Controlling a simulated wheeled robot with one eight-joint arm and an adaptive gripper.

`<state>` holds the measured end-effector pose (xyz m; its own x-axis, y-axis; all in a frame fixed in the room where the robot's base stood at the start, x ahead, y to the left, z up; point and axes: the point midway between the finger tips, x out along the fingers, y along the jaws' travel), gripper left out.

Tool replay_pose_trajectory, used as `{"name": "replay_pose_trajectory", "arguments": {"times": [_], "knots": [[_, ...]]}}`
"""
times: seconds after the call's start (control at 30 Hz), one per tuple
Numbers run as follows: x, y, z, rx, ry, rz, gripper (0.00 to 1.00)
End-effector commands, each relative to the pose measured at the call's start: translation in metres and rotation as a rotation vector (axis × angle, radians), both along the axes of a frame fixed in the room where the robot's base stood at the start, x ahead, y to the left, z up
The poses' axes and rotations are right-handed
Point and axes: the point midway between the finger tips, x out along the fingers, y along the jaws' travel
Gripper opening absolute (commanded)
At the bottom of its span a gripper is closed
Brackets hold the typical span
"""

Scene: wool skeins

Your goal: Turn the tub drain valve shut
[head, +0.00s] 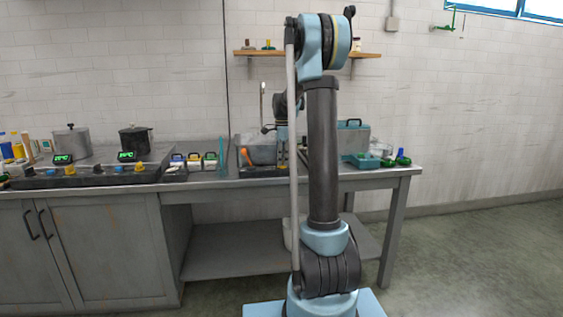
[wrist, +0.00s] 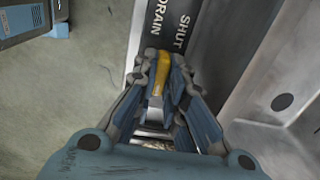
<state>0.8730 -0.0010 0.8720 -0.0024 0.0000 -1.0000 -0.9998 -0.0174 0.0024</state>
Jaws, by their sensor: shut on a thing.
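In the wrist view the yellow drain valve handle (wrist: 158,78) lies between the fingers of my gripper (wrist: 165,64), which is shut on it. The handle runs roughly up the picture, its upper end close to a dark label plate (wrist: 172,14) with the words DRAIN on the left and SHUT on the right. The fingers hide the handle's sides. The grey metal tub wall (wrist: 222,42) stands to the right of the plate.
On the bench, several small boxes with coloured tops (head: 194,161) and two pots (head: 135,140) stand left of the tub. An orange-handled tool (head: 247,156) is at the tub. A teal tray (head: 361,160) and small bottles (head: 402,157) are to the right. The floor at right is clear.

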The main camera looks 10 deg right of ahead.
Motion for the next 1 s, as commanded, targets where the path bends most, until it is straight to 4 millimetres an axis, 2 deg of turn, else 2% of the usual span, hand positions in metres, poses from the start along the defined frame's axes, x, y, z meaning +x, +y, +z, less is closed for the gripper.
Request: {"name": "replay_pose_trajectory", "arguments": {"times": [0.37,1.0], "knots": [[0.0023,-0.0001,0.0010,0.000,-0.004,0.207,0.00],[0.0032,0.0003,0.0012,0.000,-0.006,0.813,0.00]]}}
